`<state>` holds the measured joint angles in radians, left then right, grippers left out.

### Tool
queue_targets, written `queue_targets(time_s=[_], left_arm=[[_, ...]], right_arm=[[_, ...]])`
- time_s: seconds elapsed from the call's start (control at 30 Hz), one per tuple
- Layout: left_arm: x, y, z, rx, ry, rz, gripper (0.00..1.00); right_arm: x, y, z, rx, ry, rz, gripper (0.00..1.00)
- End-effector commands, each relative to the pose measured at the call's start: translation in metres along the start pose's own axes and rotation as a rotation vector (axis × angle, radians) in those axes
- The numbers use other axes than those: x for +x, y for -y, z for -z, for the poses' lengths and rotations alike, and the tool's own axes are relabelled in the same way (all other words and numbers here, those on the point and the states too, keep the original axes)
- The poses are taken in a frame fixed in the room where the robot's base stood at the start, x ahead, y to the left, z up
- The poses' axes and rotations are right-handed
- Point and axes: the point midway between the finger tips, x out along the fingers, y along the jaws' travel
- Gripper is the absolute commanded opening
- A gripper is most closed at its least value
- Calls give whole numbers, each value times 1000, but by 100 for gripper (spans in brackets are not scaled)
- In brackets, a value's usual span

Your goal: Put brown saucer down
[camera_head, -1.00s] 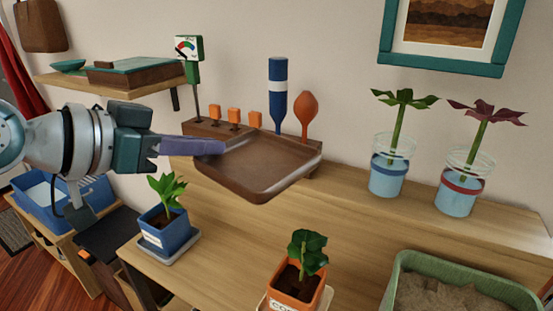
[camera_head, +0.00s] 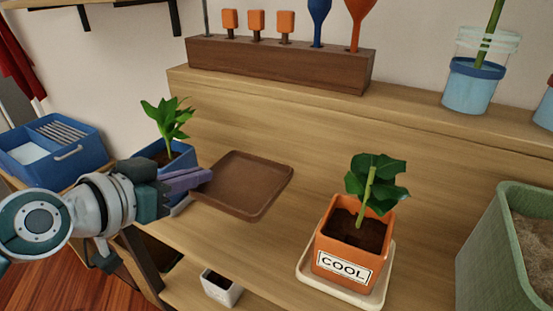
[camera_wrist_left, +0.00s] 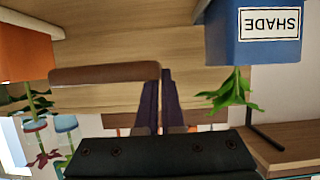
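The brown saucer (camera_head: 243,184) is a flat square tray with a raised rim, seen level at the tabletop (camera_head: 270,240) between the blue pot and the orange pot. My left gripper (camera_head: 205,178) comes in from the left, its purple fingers closed on the saucer's left edge. In the left wrist view, which is upside down, the saucer (camera_wrist_left: 105,74) shows edge-on, with its end between the fingers (camera_wrist_left: 163,100). I cannot tell whether its underside touches the wood. My right gripper is not in view.
A blue pot (camera_head: 183,160) with a leafy plant stands close behind the gripper. An orange pot (camera_head: 340,245) on a cream saucer (camera_head: 377,288) stands to the right, and a green planter (camera_head: 492,260) beyond it. A tool rack (camera_head: 280,65) is on the raised back ledge.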

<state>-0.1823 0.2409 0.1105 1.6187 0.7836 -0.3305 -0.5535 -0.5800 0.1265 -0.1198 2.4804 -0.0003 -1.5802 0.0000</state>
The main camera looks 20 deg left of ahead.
Motion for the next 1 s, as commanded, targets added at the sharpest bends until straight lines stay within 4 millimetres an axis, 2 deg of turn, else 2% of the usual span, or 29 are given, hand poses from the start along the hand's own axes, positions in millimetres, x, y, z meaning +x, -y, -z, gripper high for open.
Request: queue_targets(time_s=[0.03,0.27,0.5,0.97,1.0], left_arm=[[8,0,-17,0,0,-1,0],[16,1,-36,0,-2,-1,0],[30,2,-71,0,-2,0,0],[32,2,-77,0,-2,0,0],[32,2,-76,0,-1,0,8]], right_arm=[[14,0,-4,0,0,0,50],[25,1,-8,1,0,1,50],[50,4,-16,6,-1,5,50],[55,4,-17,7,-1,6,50],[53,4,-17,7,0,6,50]])
